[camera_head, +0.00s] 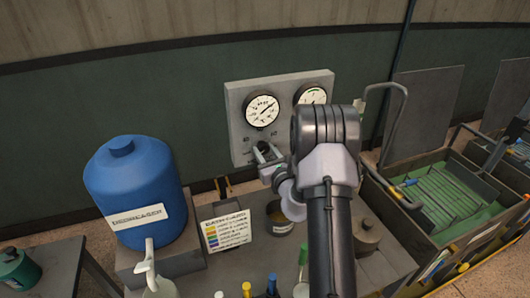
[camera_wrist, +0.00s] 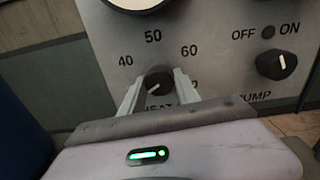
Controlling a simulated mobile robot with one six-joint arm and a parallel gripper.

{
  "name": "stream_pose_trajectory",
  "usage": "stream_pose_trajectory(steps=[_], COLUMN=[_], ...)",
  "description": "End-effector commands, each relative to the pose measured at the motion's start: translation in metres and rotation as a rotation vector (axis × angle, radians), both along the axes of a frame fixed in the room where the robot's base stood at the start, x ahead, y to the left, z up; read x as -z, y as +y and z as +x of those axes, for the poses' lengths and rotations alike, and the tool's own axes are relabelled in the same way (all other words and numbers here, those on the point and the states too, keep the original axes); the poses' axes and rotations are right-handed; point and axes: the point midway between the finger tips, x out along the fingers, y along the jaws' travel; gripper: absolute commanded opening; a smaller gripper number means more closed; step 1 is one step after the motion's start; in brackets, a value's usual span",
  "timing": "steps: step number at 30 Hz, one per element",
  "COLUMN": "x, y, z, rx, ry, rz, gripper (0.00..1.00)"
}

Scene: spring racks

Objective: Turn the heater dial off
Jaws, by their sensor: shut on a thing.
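The heater dial (camera_wrist: 158,80) is a black knob on the grey control panel (camera_wrist: 215,60), above the partly covered word HEAT. The marks 40, 50 and 60 show around it, and another mark at the right is partly hidden. A short white line shows on the knob; I cannot tell surely which mark it points to. My gripper (camera_wrist: 158,88) is shut on the dial, one finger on each side.
The pump knob (camera_wrist: 276,64), marked OFF and ON, is to the right of the dial. Two gauges (camera_head: 262,111) sit above. A blue degreaser drum (camera_head: 135,195) stands left. A colour-coded card (camera_head: 227,230) and a tin (camera_head: 279,222) are below my gripper. Green-floored trays (camera_head: 435,195) are right.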

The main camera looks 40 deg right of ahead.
Motion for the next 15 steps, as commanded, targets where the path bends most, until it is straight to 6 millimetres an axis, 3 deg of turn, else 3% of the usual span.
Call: stream_pose_trajectory(steps=[6,7,9,10,15], x=[-0.0003,-0.0003,-0.0003,-0.0002,-0.0001], y=[0.0001,0.0,0.0001,0.0001,0.0001], z=[0.0002,0.0002,0.0002,0.0002,0.0001], rx=[0.0,0.0,-0.001,-0.001,0.0], ry=[0.0,0.0,0.0,0.0,0.0], rz=[-0.001,-0.001,-0.001,-0.001,0.0], gripper=[0.0,0.4,0.53,0.59,0.59])
